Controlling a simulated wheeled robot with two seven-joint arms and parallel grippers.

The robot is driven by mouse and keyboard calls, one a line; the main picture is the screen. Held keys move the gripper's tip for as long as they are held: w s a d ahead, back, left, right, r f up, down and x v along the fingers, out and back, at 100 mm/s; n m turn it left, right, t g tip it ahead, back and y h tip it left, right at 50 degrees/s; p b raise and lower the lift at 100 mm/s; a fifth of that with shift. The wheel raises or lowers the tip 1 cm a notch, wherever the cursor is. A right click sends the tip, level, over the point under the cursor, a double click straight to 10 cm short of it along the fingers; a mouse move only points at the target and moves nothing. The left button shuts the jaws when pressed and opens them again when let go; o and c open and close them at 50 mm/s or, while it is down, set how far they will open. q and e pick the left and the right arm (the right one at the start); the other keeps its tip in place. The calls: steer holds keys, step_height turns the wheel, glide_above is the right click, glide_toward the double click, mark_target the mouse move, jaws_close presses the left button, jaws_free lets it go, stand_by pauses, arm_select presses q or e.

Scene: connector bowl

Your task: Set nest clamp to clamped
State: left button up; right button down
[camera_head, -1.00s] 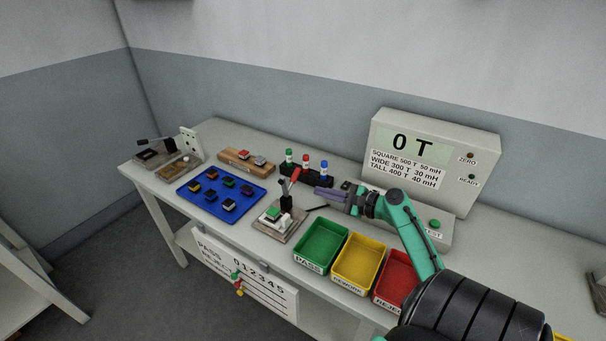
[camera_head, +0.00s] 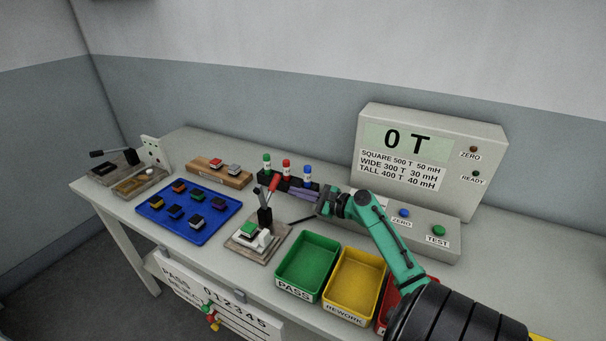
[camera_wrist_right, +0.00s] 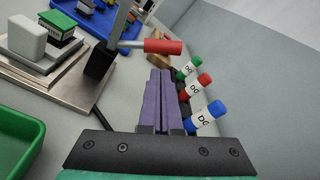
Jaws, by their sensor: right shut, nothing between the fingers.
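The nest clamp (camera_head: 265,214) has a black body and an upright grey lever with a red handle (camera_head: 273,184). It stands on a stepped metal base (camera_head: 240,247) beside a green-topped part (camera_head: 248,229) and a white block (camera_wrist_right: 27,35). In the right wrist view the red handle (camera_wrist_right: 163,47) points sideways, just beyond my fingertips. My right gripper (camera_head: 292,191) has purple fingers, pressed together and empty. It is right of the handle, apparently close; contact cannot be told. It also shows in the right wrist view (camera_wrist_right: 160,73). My left gripper is out of view.
Three capped bottles (camera_head: 286,169) stand in a black rack close behind my right gripper. Green (camera_head: 308,263) and yellow (camera_head: 354,284) bins lie in front. A blue tray (camera_head: 190,215) holds several parts at left. A meter (camera_head: 432,150) stands at the back right.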

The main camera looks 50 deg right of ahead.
steer(key=b+x, duration=0.1)
steer(key=x, duration=0.4)
steer(key=shift+s+f, duration=0.1)
steer(key=shift+f, duration=0.05)
steer(key=shift+w+b, duration=0.3)
steer(key=shift+w, duration=0.05)
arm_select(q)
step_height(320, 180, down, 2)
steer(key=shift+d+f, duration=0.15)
arm_select(e)
steer(key=shift+a, duration=0.1)
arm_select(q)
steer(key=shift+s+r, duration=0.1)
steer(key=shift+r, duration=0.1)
arm_select(e)
steer(key=shift+a+r, duration=0.1)
steer(key=shift+r, duration=0.15)
